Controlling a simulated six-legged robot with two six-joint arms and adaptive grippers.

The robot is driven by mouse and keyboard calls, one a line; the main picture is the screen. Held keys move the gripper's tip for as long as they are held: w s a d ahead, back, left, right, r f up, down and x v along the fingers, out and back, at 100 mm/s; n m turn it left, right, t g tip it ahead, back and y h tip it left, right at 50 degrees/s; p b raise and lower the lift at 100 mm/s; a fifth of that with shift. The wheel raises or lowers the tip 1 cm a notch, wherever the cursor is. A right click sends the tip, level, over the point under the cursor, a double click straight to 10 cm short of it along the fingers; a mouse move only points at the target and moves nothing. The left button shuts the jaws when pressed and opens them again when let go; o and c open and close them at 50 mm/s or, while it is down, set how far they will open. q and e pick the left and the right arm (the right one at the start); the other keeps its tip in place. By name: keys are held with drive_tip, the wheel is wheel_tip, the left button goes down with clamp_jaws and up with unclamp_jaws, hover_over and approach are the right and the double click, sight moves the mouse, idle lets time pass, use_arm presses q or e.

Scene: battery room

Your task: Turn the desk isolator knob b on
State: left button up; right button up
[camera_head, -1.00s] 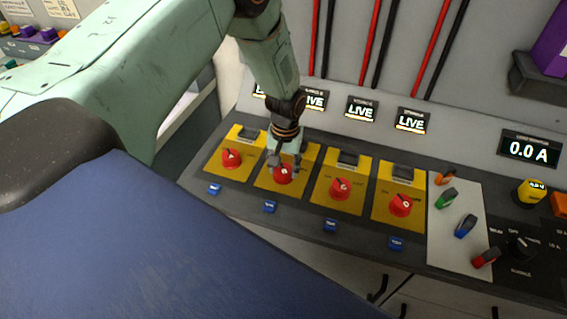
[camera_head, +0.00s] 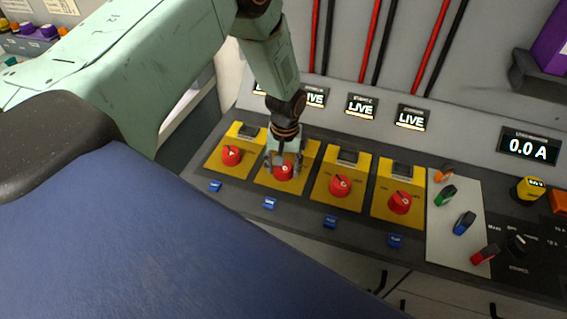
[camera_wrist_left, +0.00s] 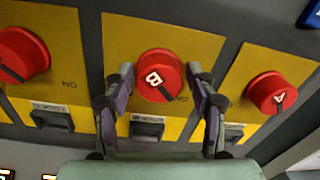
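Knob B is a red round knob on a yellow plate, second from the left in the head view (camera_head: 283,172). In the left wrist view it sits in the middle with a white B and a dark pointer line (camera_wrist_left: 158,76). My left gripper (camera_head: 284,160) is over it; in the left wrist view its fingers (camera_wrist_left: 160,95) are spread, one on each side of the knob, with gaps between the fingers and the knob. Whether the fingertips reach down beside the knob is hard to tell. My right gripper is not in view.
Knob A (camera_head: 231,155) is close on the left, and two more red knobs (camera_head: 340,186) (camera_head: 400,202) stand on the right. Blue labels line the desk's front. LIVE displays (camera_head: 361,107) and a 0.0 A meter (camera_head: 529,146) are behind. Small coloured levers (camera_head: 464,223) stand at right.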

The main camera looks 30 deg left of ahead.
sight(285, 166)
use_arm(q)
drive_tip(key=shift+o, duration=0.9)
drive_tip(key=shift+w+r, duration=0.1)
drive_tip(key=shift+w, duration=0.1)
drive_tip(key=shift+r, duration=0.1)
drive_tip(key=shift+w+r, duration=0.1)
drive_tip(key=shift+r, duration=0.15)
wheel_tip(285, 166, up, 11)
drive_tip(key=shift+d+r, duration=0.15)
